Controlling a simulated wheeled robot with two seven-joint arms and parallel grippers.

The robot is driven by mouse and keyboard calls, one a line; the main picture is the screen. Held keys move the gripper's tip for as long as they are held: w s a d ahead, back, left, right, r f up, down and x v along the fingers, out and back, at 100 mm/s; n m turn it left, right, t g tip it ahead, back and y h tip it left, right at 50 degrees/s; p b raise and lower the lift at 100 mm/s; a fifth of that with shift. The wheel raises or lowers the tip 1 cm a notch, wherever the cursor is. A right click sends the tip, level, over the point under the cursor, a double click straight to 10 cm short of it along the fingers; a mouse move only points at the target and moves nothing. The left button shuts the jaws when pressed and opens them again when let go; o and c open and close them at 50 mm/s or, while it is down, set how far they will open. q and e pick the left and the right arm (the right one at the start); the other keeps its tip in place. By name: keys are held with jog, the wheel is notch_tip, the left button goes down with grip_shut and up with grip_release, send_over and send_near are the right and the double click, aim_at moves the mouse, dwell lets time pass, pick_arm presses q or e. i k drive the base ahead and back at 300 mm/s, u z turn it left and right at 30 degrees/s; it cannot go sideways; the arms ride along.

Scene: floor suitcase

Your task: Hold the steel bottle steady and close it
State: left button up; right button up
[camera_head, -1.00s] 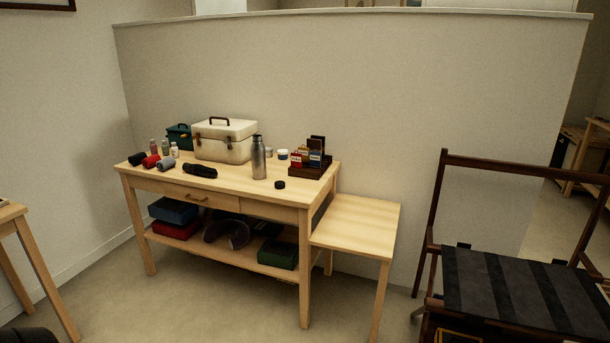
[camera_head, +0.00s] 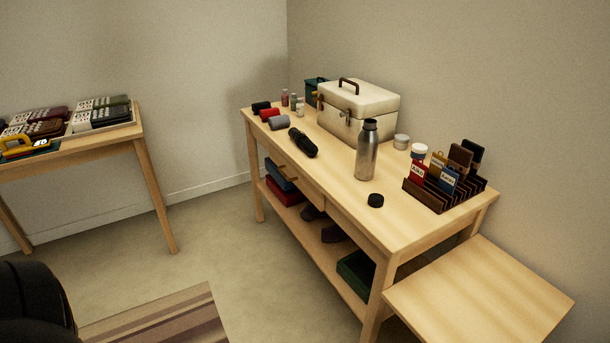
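The steel bottle (camera_head: 366,152) stands upright on the wooden table (camera_head: 330,182), near its middle. Its neck is dark at the top; whether the mouth is open is too small to tell. A small black cap (camera_head: 375,200) lies on the tabletop in front of the bottle, close to the front edge and apart from it. Neither of my grippers shows in the head view.
A cream case (camera_head: 357,105) stands behind the bottle, and a dark slotted rack (camera_head: 440,192) with tags is to its right. A lower side table (camera_head: 480,300) adjoins at the right.

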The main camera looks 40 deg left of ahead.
aim_at(368, 139)
jog(key=u, duration=0.8)
jog(key=i, duration=0.7)
jog(key=u, duration=0.65)
